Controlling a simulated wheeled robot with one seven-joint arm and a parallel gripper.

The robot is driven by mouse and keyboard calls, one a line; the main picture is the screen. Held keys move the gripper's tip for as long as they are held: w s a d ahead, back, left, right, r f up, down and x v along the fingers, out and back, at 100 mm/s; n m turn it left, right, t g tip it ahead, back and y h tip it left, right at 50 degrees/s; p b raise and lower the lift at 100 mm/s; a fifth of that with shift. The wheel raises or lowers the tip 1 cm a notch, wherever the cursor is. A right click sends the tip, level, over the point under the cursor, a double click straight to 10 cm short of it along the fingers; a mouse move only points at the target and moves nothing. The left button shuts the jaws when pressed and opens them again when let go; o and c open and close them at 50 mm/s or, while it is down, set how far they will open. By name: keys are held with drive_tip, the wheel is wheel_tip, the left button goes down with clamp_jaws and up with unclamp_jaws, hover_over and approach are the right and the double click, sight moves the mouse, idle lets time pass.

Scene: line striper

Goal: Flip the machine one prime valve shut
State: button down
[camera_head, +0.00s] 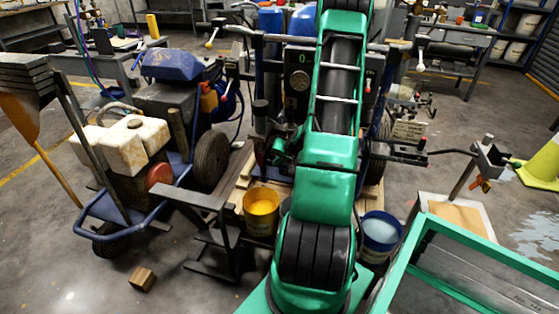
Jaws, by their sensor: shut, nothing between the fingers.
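A line striper with a dark panel and a green digit readout (299,80) stands in the middle, partly hidden behind my green arm. A second wheeled machine (168,95) with a blue cover stands at the left. An orange-red part (208,98) shows on the left machine's right side. A small red-tipped part (422,144) shows right of my arm. I cannot tell which of these, if any, is the prime valve, or which machine is number one. My arm rises through the middle and leaves the top edge. I cannot make out my gripper.
A yellow paint bucket (261,211) and a blue-rimmed bucket (380,234) stand by the middle machine. A wooden block (142,279) lies on the floor. A dark step frame (212,236) stands left of my arm. A green-yellow cone (543,163) stands at right.

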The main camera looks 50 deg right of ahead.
sight(260, 157)
drive_tip(key=w, duration=0.1)
drive_tip(key=w+a, duration=0.1)
drive_tip(key=w, duration=0.2)
drive_tip(key=shift+a+f, duration=0.2)
drive_tip(key=shift+f, duration=0.1)
